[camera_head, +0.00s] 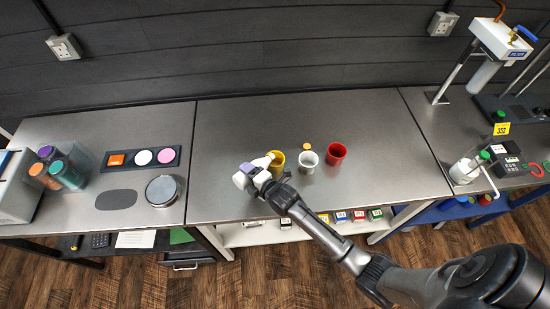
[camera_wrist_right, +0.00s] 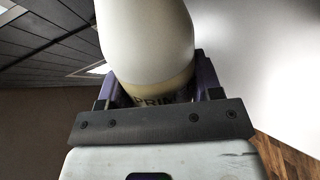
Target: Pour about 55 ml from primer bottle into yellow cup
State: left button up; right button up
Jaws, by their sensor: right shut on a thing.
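The white primer bottle (camera_head: 262,161) is held by my right gripper (camera_head: 254,174), tilted, with its narrower end toward the yellow cup (camera_head: 280,157). That end is at the cup's left rim; I cannot tell whether liquid flows. In the right wrist view the bottle (camera_wrist_right: 147,40) sits between the purple-padded fingers of the gripper (camera_wrist_right: 150,95), with part of a label reading "PRIM" visible. The yellow cup stands on the middle bench, its inside partly hidden. My left gripper is not in view.
A round metal dish (camera_head: 162,190) and a three-colour pad (camera_head: 143,157) are left. The bench (camera_head: 235,125) behind is clear.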

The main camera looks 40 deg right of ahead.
jog(key=shift+r, duration=0.1)
dwell(0.3)
jog(key=shift+r, duration=0.1)
dwell(0.3)
jog(key=f+n+b, duration=0.1)
jog(key=f+b, duration=0.1)
jog(key=b, duration=0.1)
jog(key=f+n+h+b, duration=0.1)
jog(key=shift+a+f+n, duration=0.15)
jog(key=shift+a+n, duration=0.15)
jog(key=shift+a+b, duration=0.1)
jog(key=shift+b, duration=0.3)
jog(key=shift+n, duration=0.3)
jog(key=shift+f+h, duration=0.1)
jog(key=shift+h, duration=0.2)
jog(key=shift+f+n, duration=0.1)
jog(key=shift+n, duration=0.2)
